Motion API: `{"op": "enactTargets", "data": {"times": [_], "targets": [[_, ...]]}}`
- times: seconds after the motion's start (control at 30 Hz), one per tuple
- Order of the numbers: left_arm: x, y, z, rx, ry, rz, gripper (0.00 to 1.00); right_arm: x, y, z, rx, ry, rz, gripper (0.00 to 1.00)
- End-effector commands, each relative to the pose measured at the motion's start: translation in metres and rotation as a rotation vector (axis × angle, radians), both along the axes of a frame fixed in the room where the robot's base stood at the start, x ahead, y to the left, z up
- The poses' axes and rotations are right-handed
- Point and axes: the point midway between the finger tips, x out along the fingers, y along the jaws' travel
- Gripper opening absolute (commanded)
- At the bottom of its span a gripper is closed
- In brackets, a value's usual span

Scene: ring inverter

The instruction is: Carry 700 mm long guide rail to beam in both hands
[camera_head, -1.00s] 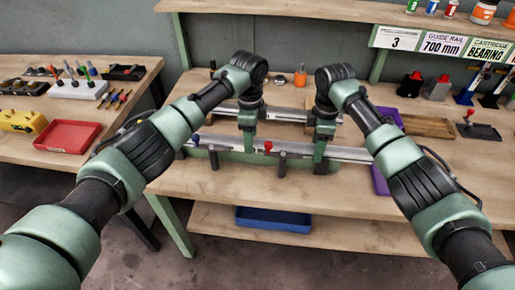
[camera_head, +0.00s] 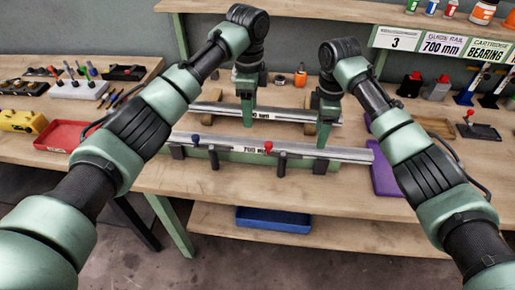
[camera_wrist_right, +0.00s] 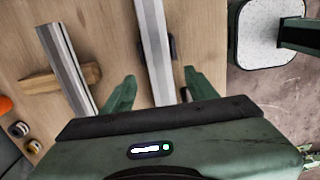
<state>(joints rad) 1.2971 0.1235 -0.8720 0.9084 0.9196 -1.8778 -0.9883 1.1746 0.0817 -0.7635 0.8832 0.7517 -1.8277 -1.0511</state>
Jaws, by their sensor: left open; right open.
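A long silver guide rail labelled 700 mm (camera_head: 335,154) lies along the green beam (camera_head: 222,156) at the front of the bench. A second silver rail (camera_head: 215,108) lies behind it on wooden blocks (camera_head: 324,132). My left gripper (camera_head: 248,124) is open, its fingers overlapping the back rail in the head view; its height above that rail is unclear. My right gripper (camera_head: 321,155) is open near the front rail's right end. In the right wrist view its fingers (camera_wrist_right: 158,92) stand either side of the front rail (camera_wrist_right: 153,45), with the back rail (camera_wrist_right: 66,65) to the left.
Dark upright clamps with a blue handle (camera_head: 196,138) and a red handle (camera_head: 268,147) stand along the beam. A purple tray (camera_head: 386,176) is right of the rail end. A blue bin (camera_head: 273,220) sits on the lower shelf. A red tray (camera_head: 67,135) is on the left table.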

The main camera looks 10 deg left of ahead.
Motion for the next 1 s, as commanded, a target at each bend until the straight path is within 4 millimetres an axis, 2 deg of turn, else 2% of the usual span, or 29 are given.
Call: {"op": "enactTargets", "data": {"times": [0.1, 0.33, 0.5, 1.0], "targets": [[0.000, 0.000, 0.000, 0.000, 0.000, 0.000, 0.58, 0.001, 0.000, 0.026, 0.001, -0.003, 0.000, 0.58], [0.000, 0.000, -0.001, 0.000, 0.000, 0.000, 0.58, 0.000, 0.000, 0.055, 0.001, 0.001, 0.000, 0.58], [0.000, 0.000, -0.001, 0.000, 0.000, 0.000, 0.58, 0.000, 0.000, 0.061, 0.001, 0.001, 0.000, 0.58], [0.000, 0.000, 0.000, 0.000, 0.000, 0.000, 0.58, 0.000, 0.000, 0.060, 0.000, 0.002, 0.000, 0.58]]}}
